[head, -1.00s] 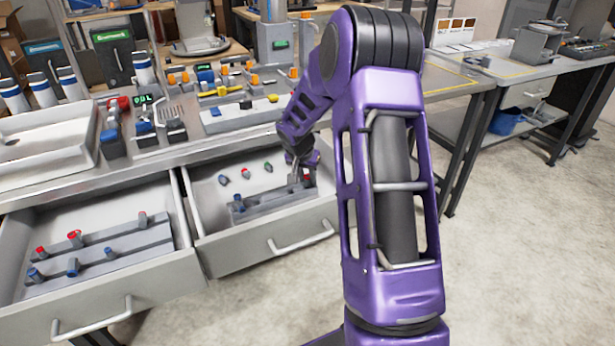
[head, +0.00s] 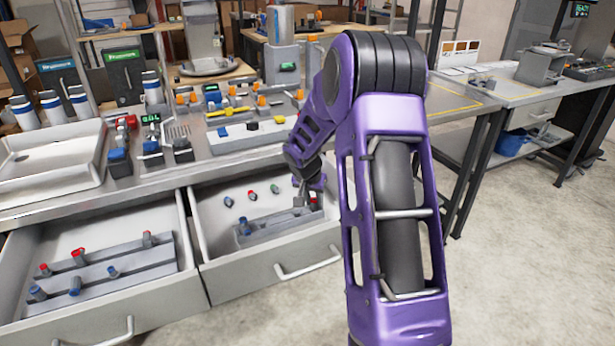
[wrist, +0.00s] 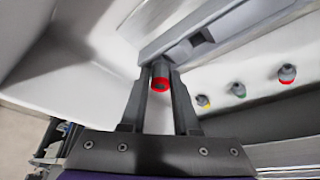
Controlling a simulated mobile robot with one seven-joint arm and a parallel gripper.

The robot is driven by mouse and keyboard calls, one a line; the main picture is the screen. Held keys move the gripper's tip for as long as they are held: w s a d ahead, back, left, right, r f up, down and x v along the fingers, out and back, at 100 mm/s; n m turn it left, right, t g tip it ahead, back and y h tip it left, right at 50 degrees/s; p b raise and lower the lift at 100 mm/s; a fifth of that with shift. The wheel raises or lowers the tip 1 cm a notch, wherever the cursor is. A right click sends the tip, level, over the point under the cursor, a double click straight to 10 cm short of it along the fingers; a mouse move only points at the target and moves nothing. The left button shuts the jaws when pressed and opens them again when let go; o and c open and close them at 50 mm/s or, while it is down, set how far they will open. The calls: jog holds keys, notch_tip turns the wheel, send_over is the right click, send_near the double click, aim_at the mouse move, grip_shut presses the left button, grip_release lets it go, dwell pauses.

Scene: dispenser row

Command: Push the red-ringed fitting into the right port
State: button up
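My gripper (wrist: 160,78) is shut on the red-ringed fitting (wrist: 161,76), which sits between the fingertips with its red end toward the wrist camera. In the head view my gripper (head: 308,196) is low in the right drawer, at the right end of the grey rail (head: 275,230). The rail (wrist: 180,30) also crosses the wrist view just beyond the fitting, with a dark square opening (wrist: 202,37) in it. The fitting's far end is hidden, so I cannot tell whether it is inside a port.
Blue, red and green-ringed fittings (head: 252,195) stand behind the rail. A blue fitting (head: 245,228) is at the rail's left end. The open left drawer (head: 150,305) holds another rail with several fittings. The drawer wall (wrist: 85,60) is close to my gripper.

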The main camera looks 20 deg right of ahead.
jog(key=p+v, duration=0.2)
jog(key=v, duration=1.5)
jog(key=shift+w, duration=0.3)
jog(key=shift+a+r, duration=0.2)
